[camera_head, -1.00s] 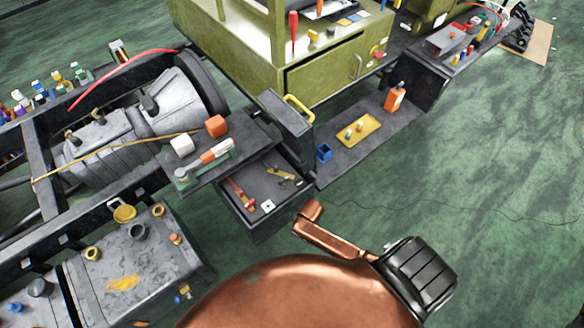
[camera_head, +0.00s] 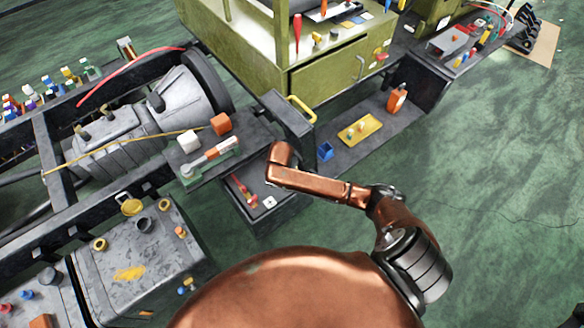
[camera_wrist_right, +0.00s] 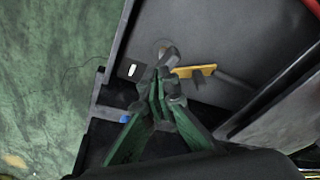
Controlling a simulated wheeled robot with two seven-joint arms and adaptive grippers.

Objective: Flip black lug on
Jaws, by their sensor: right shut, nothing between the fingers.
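In the right wrist view my right gripper (camera_wrist_right: 164,72) is shut and empty, over or near a dark-headed tool with a yellow part (camera_wrist_right: 196,72). Whether it touches the tool is unclear. A small dark piece with a white mark (camera_wrist_right: 131,70) lies left of the fingertips, near the tray's edge. I cannot tell for sure which dark part is the black lug. My left gripper is not in view.
A red-handled tool (camera_head: 243,190) and a white square (camera_head: 269,202) lie in the tray. A shelf with a white cube (camera_head: 189,140) and an orange cube (camera_head: 221,123) stands beside it. A yellow handle (camera_head: 302,108) rises behind. Green floor (camera_head: 500,200) is clear at right.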

